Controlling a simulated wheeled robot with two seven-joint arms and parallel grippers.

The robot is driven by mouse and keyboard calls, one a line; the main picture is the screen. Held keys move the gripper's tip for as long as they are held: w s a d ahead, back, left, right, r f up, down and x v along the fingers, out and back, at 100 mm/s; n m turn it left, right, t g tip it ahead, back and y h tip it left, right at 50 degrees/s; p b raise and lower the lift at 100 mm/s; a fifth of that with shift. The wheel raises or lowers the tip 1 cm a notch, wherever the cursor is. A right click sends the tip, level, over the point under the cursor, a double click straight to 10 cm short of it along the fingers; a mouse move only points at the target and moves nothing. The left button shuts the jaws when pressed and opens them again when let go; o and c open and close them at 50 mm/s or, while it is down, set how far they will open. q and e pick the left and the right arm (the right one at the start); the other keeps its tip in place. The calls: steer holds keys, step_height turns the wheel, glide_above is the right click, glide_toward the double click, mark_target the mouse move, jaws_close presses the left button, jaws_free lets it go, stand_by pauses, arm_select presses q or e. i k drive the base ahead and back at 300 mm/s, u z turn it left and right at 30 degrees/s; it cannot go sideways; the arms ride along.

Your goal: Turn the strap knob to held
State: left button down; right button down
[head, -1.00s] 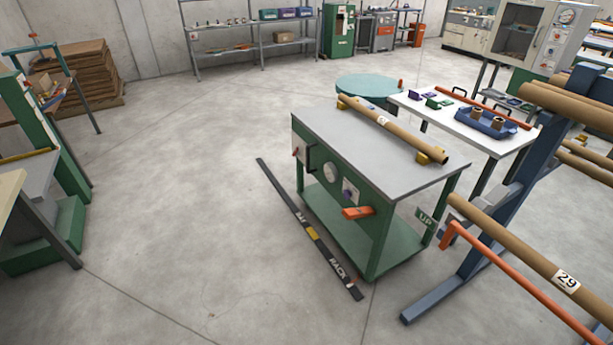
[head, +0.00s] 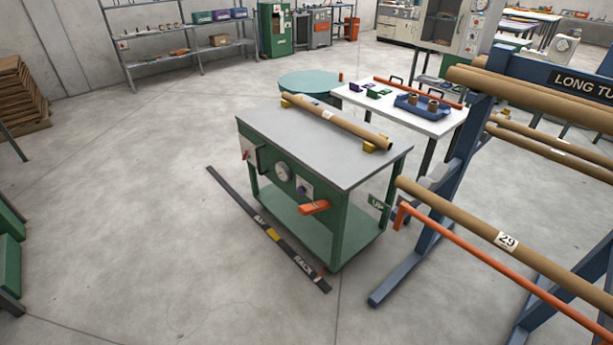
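No knob with a readable "strap" or "held" label shows in the head view. A green cart with a grey top (head: 320,140) stands in the middle. Its front panel carries a round pale dial (head: 283,172), a small white plate with a dark purple spot (head: 304,189), an orange lever (head: 314,207) and a red-marked switch (head: 247,154) at the left end. Their settings are too small to read. Neither of my grippers is in view.
A dark floor strip marked RACK (head: 268,232) lies before the cart. A blue rack (head: 445,190) with long brown tubes and an orange bar (head: 490,258) blocks the right. A white table (head: 400,107) stands behind. The floor at left is free.

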mark_target(301, 190)
steer(key=z, duration=0.25)
steer(key=i, duration=0.85)
steer(key=z, duration=0.8)
